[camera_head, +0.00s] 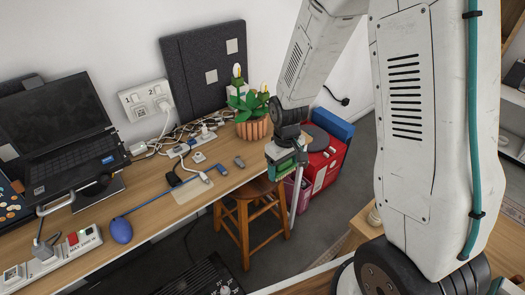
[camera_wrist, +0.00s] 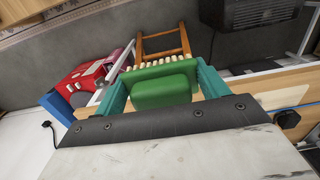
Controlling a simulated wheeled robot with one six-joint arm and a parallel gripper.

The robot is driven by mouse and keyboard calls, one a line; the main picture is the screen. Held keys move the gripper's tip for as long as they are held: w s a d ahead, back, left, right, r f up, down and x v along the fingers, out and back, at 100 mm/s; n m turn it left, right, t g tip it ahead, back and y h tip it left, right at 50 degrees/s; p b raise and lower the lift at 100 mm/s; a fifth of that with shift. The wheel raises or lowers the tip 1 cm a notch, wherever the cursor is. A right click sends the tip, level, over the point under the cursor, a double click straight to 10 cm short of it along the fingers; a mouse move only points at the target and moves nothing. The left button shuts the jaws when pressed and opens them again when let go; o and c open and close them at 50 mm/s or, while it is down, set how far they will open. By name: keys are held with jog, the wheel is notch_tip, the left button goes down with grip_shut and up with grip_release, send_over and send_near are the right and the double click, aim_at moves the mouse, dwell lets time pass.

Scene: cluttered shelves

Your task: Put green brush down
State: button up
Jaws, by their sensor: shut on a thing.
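My gripper (camera_head: 284,163) hangs at the end of the arm, past the right end of the wooden desk. It is shut on the green brush (camera_wrist: 162,90), which sits between the two teal fingers. The brush's pale bristles show along its far edge in the wrist view. In the head view the brush (camera_head: 287,169) is small and partly covered by the gripper. It is held up in the air, in front of the stool and the red box.
A red box (camera_head: 322,165) stands behind. A wooden surface (camera_head: 358,232) lies at lower right.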

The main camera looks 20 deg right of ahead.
send_over(261, 155)
jog(key=shift+w+a+f, duration=0.1)
jog(key=shift+f, duration=2.4)
jog(key=shift+f, duration=0.15)
jog(key=o, duration=1.2)
notch_tip(261, 155, up, 12)
jog(key=shift+r, duration=0.25)
